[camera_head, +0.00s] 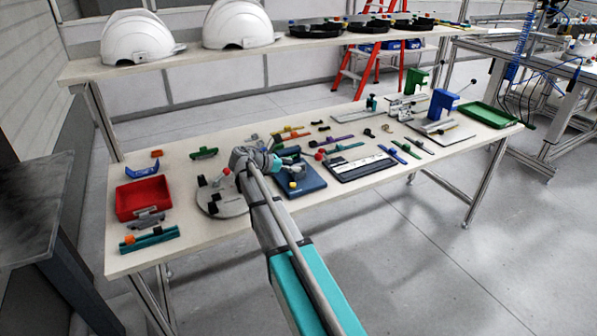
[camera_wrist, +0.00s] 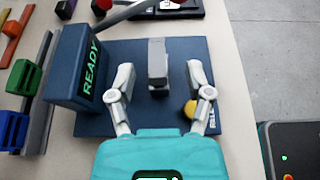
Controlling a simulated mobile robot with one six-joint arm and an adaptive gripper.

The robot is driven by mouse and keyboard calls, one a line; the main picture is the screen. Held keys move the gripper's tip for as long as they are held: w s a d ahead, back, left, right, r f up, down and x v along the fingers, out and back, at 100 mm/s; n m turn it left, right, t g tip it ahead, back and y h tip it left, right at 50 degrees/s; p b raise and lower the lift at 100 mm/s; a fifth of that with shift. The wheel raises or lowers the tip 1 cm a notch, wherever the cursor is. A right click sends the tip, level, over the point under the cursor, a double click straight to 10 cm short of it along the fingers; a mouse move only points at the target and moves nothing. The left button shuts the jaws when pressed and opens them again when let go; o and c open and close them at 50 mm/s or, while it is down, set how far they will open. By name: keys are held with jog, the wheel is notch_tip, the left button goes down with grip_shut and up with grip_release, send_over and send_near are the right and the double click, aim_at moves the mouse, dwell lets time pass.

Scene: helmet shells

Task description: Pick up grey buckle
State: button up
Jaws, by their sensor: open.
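My gripper (camera_wrist: 160,78) is open over a blue board (camera_wrist: 222,88) in the wrist view, one finger on each side of an upright grey piece (camera_wrist: 158,62). This piece may be the grey buckle; I cannot tell for sure. It appears apart from both fingers. A yellow ball (camera_wrist: 190,109) sits by the right finger. In the head view my gripper (camera_head: 291,172) is over the same blue board (camera_head: 312,187), and the arm hides part of that area. Another grey piece (camera_head: 146,221) lies at the table's left, in front of the red tray.
A red tray (camera_head: 128,202) is at the left, a green tray (camera_head: 487,115) at the far right. A shelf (camera_head: 200,60) with white helmet shells (camera_head: 137,38) runs behind.

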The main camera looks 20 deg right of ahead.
aim_at(299, 164)
jog(key=shift+d, duration=0.1)
jog(key=shift+b+x, duration=0.9)
jog(key=shift+x, duration=1.65)
jog(key=shift+w+r, duration=0.1)
jog(key=shift+w, duration=0.1)
grip_shut()
